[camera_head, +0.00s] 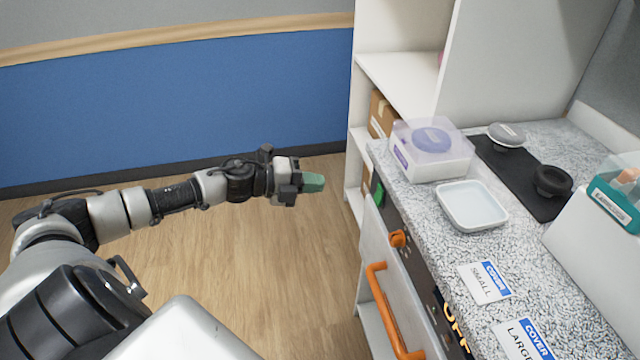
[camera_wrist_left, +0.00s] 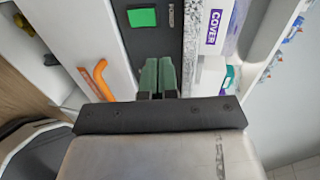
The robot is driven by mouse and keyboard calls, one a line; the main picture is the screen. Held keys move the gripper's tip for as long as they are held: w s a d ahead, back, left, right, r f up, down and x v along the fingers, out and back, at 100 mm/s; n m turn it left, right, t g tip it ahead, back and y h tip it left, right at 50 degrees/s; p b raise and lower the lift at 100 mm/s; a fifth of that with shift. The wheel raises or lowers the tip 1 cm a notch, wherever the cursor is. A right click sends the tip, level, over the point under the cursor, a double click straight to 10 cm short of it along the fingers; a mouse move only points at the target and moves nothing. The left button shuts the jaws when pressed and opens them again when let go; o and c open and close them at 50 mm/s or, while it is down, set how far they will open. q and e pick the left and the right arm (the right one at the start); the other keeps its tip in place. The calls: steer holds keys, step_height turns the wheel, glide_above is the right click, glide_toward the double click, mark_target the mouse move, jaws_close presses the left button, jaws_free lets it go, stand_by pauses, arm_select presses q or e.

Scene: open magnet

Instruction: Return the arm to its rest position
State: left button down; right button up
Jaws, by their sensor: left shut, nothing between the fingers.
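My left arm reaches across from the left in the head view. Its gripper (camera_head: 313,183) hangs in the air over the wood floor, left of the counter's front side. Its green fingertips are together with nothing between them. The gripper also shows in the left wrist view (camera_wrist_left: 157,76), with its fingers side by side and pointing at the counter's dark front panel. My right gripper is in neither view.
The speckled counter (camera_head: 455,250) bears a clear-lidded box (camera_head: 432,150), a white dish (camera_head: 472,205), a black mat (camera_head: 510,175) and label cards. An orange handle (camera_head: 385,310) juts from its front. Open floor (camera_head: 230,270) lies left of the counter.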

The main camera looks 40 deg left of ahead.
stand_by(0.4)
arm_select(q)
steer(key=a+f+n+t+y+p, duration=0.25)
steer(key=a+f+n+y, duration=0.2)
steer(key=f+n, duration=0.5)
steer(key=s+a+f+n+g+y+p, duration=0.1)
steer(key=s+f+n+y, duration=0.25)
steer(key=f, duration=0.55)
steer(key=s+f+n+g+y+p, duration=0.1)
steer(key=s+f+n+g+y, duration=0.3)
steer(key=f, duration=0.6)
steer(key=s+d+f+n+g+p, duration=0.1)
steer(key=s+d+f+n, duration=0.1)
steer(key=s+f, duration=0.5)
steer(key=s+d+f+n+g+p, duration=0.1)
steer(key=s+d+f, duration=0.2)
steer(key=s+f, duration=0.35)
steer(key=s+d+f+n+g, duration=0.1)
steer(key=s+d+g, duration=0.1)
steer(key=s+d, duration=0.2)
steer(key=s+d+f+n+g+h+p, duration=0.1)
steer(key=s+d, duration=0.3)
steer(key=s, duration=0.7)
steer(key=s+d+f+n+g, duration=0.2)
steer(key=s+d+g, duration=0.1)
steer(key=s, duration=0.5)
steer(key=shift+d+f+h, duration=0.3)
steer(key=shift+d+f, duration=0.05)
steer(key=shift+d, duration=0.3)
